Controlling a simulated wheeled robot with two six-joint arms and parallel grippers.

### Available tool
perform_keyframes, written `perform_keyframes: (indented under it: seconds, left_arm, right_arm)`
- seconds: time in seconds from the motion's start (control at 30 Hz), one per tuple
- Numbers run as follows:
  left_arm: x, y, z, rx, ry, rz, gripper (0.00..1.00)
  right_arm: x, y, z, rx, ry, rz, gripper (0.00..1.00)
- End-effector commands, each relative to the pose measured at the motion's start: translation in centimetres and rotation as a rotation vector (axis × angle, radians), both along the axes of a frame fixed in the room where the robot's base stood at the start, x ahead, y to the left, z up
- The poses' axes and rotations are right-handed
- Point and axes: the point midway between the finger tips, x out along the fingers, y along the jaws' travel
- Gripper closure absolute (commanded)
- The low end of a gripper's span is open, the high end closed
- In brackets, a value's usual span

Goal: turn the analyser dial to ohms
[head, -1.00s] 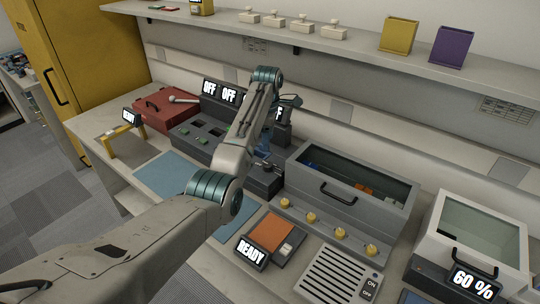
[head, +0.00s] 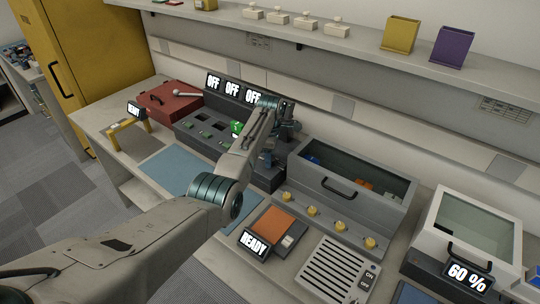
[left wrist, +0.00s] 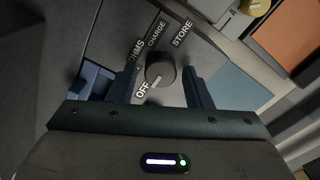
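The analyser dial (left wrist: 158,72) is a dark round knob on a grey panel in the left wrist view. Labels OFF, OHMS, CHARGE and STORE run around it, and its white mark points towards OFF. My left gripper (left wrist: 163,78) is open, with one finger on each side of the dial; I cannot tell whether they touch it. In the head view my left gripper (head: 272,152) is low over the dark equipment at the back of the bench, and my arm hides the dial there. My right gripper is not in view.
Three OFF displays (head: 232,89) stand behind the dark slotted unit, which holds a green item (head: 237,127). An orange pad (head: 273,223) and a blue mat (head: 172,172) lie nearer.

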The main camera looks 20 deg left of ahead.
Motion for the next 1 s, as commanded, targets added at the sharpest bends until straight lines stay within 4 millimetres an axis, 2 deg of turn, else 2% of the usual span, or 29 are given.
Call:
perform_keyframes:
  seconds: [0.03,0.17,0.2,0.57,1.0]
  left_arm:
    - [0.0,0.0,0.0,0.0,0.0,0.0,0.65]
    - [0.0,0.0,0.0,0.0,0.0,0.0,0.91]
    - [0.0,0.0,0.0,0.0,0.0,0.0,0.93]
    - [0.0,0.0,0.2,0.0,0.002,-0.063,0.92]
    - [0.1,0.0,0.3,0.0,0.001,-0.413,0.92]
  right_arm:
    - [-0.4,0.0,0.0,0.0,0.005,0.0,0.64]
    - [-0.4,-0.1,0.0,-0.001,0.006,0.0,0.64]
    - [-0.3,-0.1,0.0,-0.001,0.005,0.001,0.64]
    - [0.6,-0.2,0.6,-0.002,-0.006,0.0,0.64]
    - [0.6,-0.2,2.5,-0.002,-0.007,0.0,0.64]
